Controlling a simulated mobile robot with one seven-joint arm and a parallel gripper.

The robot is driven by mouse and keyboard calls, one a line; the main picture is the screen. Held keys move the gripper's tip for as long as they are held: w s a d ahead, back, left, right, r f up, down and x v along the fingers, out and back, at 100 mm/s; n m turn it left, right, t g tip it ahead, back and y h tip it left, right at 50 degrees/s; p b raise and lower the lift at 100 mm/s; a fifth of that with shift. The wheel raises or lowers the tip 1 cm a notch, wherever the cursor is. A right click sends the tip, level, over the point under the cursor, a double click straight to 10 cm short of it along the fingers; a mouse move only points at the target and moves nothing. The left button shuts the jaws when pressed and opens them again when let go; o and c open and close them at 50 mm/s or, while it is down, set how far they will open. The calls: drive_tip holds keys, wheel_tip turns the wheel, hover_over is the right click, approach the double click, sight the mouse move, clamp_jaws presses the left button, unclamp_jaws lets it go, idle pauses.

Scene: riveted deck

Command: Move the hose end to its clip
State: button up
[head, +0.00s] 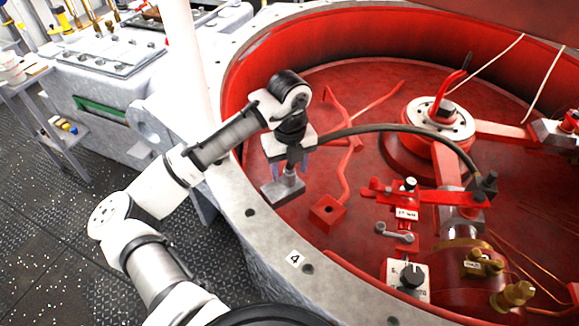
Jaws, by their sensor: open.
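A dark hose (400,128) arcs from a fitting on the right to my gripper, and its near end goes out of sight behind the gripper. My gripper (293,165) points down with its fingers open. Just below the fingers, a short silver cylinder (287,181), perhaps the hose end, stands upright on a grey block (283,194). That block may be the clip; I cannot tell for sure. The gripper hides the join between hose and cylinder, and whether the fingers touch the cylinder cannot be told.
A red block with a dark hole (328,213) sits right of the grey block. A red hub (440,118), red lever, switch box (406,278) and brass valves (482,262) fill the right of the red basin. A raised grey rim (234,200) surrounds it.

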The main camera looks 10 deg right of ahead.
wheel_tip(320, 180, up, 14)
drive_tip(key=shift+f+b, duration=0.2)
drive_tip(key=shift+b, duration=0.15)
drive_tip(key=shift+f, duration=0.1)
